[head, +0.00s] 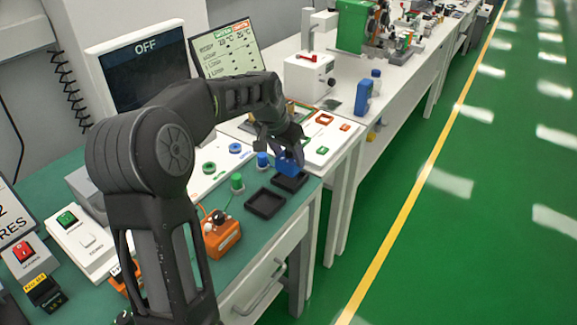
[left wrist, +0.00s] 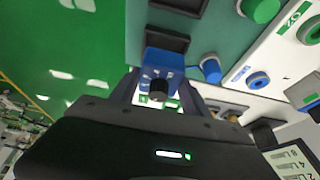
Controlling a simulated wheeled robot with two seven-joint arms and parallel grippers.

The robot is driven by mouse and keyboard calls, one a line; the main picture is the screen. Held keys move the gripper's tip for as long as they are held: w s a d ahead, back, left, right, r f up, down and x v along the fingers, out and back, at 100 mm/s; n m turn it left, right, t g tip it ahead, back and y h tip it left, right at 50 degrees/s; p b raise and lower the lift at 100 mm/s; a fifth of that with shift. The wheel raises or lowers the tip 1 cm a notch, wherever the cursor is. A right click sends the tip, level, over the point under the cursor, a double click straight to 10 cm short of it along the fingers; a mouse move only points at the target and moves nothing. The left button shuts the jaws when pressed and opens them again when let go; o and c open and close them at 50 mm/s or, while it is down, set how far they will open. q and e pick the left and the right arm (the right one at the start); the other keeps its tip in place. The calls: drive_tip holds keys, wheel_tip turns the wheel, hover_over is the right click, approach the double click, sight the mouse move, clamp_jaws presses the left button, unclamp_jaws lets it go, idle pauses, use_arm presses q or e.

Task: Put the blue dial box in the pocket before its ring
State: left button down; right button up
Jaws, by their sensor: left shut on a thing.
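My left gripper (head: 287,146) is shut on the blue dial box (head: 289,164). The box also shows between the fingers in the left wrist view (left wrist: 163,62), with its black dial towards that camera. The box is at the far side of a black pocket (head: 291,182), over its back part; I cannot tell whether it touches. A second, empty black pocket (head: 265,204) lies nearer. A blue ring (head: 235,148) and a green ring (head: 208,168) are on the white panel behind. The blue ring also shows in the left wrist view (left wrist: 258,80). My right gripper is out of view.
A blue knob (head: 262,160) and a green knob (head: 237,183) stand between the pockets and the panel. An orange box (head: 221,239) with a black knob sits at the near left. Screens stand behind. The table's front edge is close to the pockets.

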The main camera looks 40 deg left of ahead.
sight(286, 159)
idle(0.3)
use_arm(q)
drive_tip(key=shift+f, duration=1.85)
drive_tip(key=shift+f, duration=0.15)
drive_tip(key=c, duration=0.5)
unclamp_jaws()
drive_tip(key=shift+r, duration=0.2)
drive_tip(key=v, duration=1.1)
drive_tip(key=shift+s+d+r, duration=0.1)
drive_tip(key=shift+s+r, duration=0.15)
drive_tip(key=shift+r, duration=0.1)
